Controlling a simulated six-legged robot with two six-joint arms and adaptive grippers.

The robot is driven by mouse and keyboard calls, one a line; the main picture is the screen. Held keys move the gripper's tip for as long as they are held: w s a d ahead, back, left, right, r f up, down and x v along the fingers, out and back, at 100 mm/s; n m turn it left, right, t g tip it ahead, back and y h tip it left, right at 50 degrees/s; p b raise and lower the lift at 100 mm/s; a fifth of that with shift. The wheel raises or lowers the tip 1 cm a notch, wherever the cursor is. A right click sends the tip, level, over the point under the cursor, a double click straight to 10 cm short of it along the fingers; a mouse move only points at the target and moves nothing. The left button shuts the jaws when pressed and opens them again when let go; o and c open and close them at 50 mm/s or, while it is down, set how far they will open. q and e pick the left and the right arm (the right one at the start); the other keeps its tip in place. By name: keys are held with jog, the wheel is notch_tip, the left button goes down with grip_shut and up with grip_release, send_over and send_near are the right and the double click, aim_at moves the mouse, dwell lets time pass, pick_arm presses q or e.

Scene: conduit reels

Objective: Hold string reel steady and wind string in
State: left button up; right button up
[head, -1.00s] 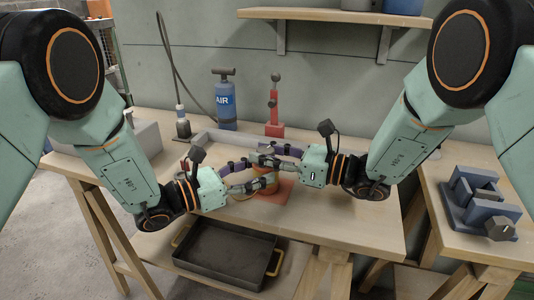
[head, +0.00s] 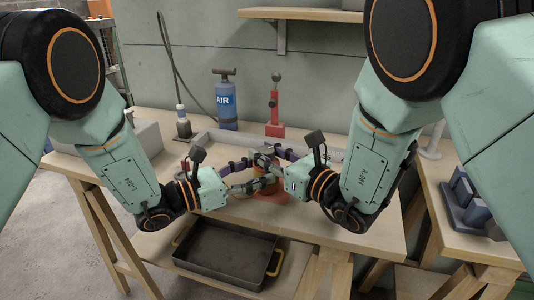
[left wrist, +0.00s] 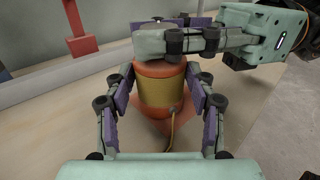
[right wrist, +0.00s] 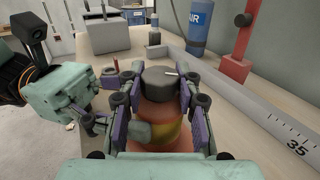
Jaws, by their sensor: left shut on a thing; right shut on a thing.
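The string reel (head: 268,187) is an orange drum with yellow string wound on it, upright on a reddish base plate (left wrist: 198,132). In the left wrist view the reel (left wrist: 160,92) stands between the purple-padded fingers of my left gripper (left wrist: 158,100), shut around the drum. A loose yellow string end (left wrist: 171,133) hangs from its near side. My right gripper (right wrist: 160,88) is shut on the dark round knob (right wrist: 160,77) on top of the reel. Fingers hide much of the reel in the head view.
A blue air pump (head: 226,98) and a red stand (head: 274,112) are at the back of the bench. A grey ruler-marked rail (right wrist: 262,112) runs behind the reel. A dark tray (head: 222,255) sits on the lower shelf. A blue vise (head: 468,205) stands on the right bench.

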jog(key=o, duration=1.2)
jog(key=v, duration=1.2)
jog(key=shift+s, duration=0.1)
